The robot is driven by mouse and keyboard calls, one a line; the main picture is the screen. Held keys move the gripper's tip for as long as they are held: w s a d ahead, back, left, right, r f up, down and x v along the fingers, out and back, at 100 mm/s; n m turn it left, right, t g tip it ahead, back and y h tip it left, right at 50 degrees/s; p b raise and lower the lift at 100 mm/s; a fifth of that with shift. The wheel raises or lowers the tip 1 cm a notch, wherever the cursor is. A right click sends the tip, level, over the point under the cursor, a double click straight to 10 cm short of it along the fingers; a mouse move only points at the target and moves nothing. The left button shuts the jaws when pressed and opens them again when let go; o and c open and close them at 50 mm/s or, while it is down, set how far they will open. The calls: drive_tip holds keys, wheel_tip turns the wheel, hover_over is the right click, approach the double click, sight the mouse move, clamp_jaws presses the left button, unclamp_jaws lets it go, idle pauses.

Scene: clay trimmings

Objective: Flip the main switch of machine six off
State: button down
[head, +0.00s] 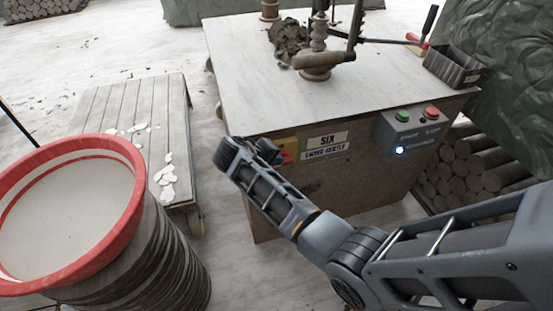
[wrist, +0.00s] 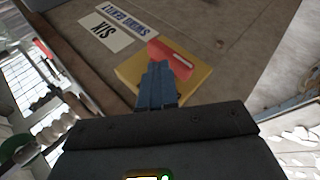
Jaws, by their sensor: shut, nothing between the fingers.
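Machine six is a wooden bench (head: 330,187) with a "SIX" label (head: 327,140) on its front; the label also shows in the wrist view (wrist: 102,30). Left of the label is the main switch, a yellow plate (head: 288,144) with a red handle (head: 288,157). In the wrist view the red handle (wrist: 170,58) lies slantwise across the yellow plate (wrist: 197,88). My gripper (head: 270,151) is at the switch, partly covering it. Its fingers (wrist: 157,68) are shut and empty, tips close beside the red handle. I cannot tell whether they touch it.
Right of the labels, a grey box (head: 412,128) carries a green button (head: 402,116), a red button (head: 432,112) and a lit blue-white lamp (head: 399,150). A red-rimmed barrel (head: 125,235) and a low cart (head: 92,110) stand left. Stacked logs (head: 470,165) are right.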

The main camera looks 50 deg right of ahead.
drive_tip(key=shift+r+p, duration=0.7)
drive_tip(key=shift+r, duration=0.1)
drive_tip(key=w+p+v, duration=0.1)
drive_tip(key=v, duration=1.1)
drive_tip(key=shift+r+p, duration=0.2)
drive_tip(key=shift+p, duration=0.1)
